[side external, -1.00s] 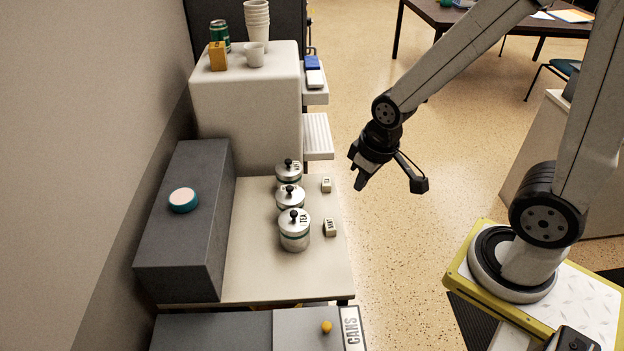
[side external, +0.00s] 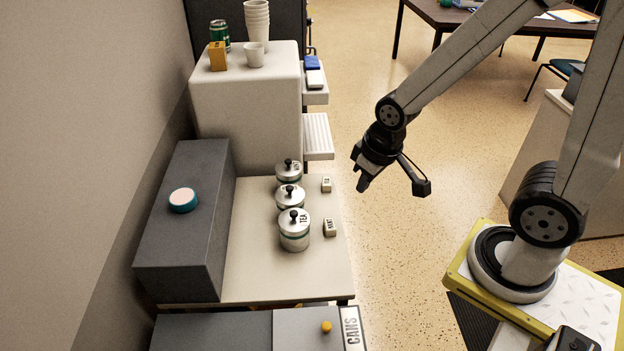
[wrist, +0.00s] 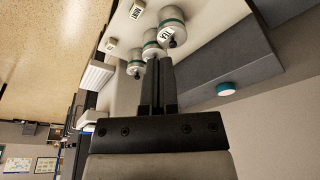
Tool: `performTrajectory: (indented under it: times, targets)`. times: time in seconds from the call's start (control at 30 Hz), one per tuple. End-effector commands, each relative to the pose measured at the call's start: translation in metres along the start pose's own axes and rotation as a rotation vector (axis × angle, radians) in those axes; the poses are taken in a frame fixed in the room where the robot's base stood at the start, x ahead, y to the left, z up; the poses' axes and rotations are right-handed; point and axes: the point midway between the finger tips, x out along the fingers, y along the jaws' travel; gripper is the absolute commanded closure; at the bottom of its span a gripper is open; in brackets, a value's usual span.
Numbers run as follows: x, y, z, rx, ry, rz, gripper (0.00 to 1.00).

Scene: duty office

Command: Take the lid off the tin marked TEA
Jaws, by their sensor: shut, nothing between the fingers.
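The tin marked TEA (side external: 294,238) stands upright on the pale counter, nearest of three metal tins in a row. Its lid (side external: 294,220) with a black knob (side external: 294,212) is on it. The tin also shows near the top of the wrist view (wrist: 173,18). The other two tins stand behind it, the middle one (side external: 290,197) and the far one (side external: 288,171), both lidded with black knobs. My gripper (side external: 361,186) is shut and empty, in the air to the right of the tins, clear of the counter edge. Its fingers (wrist: 158,80) are together in the wrist view.
Two small labelled blocks (side external: 330,227) (side external: 326,184) lie right of the tins. A dark grey box (side external: 190,245) with a teal-sided round item (side external: 183,200) borders the counter on the left. A white machine (side external: 247,110) with cups on top stands behind. The air between gripper and tins is clear.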

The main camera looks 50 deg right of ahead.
Motion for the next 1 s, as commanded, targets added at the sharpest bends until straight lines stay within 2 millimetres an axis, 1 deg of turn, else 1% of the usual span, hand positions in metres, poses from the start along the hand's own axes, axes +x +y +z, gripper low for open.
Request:
performTrajectory:
  times: [0.2,0.23,0.27,0.3,0.37,0.4,0.43,0.47,0.8,0.93,1.0]
  targets:
    - [0.0,0.0,0.0,0.0,0.0,0.0,1.0]
    - [0.0,0.0,0.0,0.0,0.0,0.0,0.94]
    - [0.0,0.0,0.0,0.0,0.0,0.0,0.84]
    - [0.0,0.0,0.0,0.0,0.0,0.0,0.71]
    - [0.0,0.0,0.0,0.0,0.0,0.0,0.52]
    - [0.0,0.0,0.0,0.0,0.0,0.0,0.4]
    - [0.0,0.0,0.0,0.0,0.0,0.0,0.3]
    - [0.0,0.0,0.0,0.0,0.0,0.0,0.28]
    - [0.0,0.0,-0.001,0.008,-0.001,0.0,0.28]
    - [0.003,0.0,-0.007,0.05,-0.008,0.0,0.28]
    - [0.005,-0.001,-0.013,0.094,-0.014,0.0,0.28]
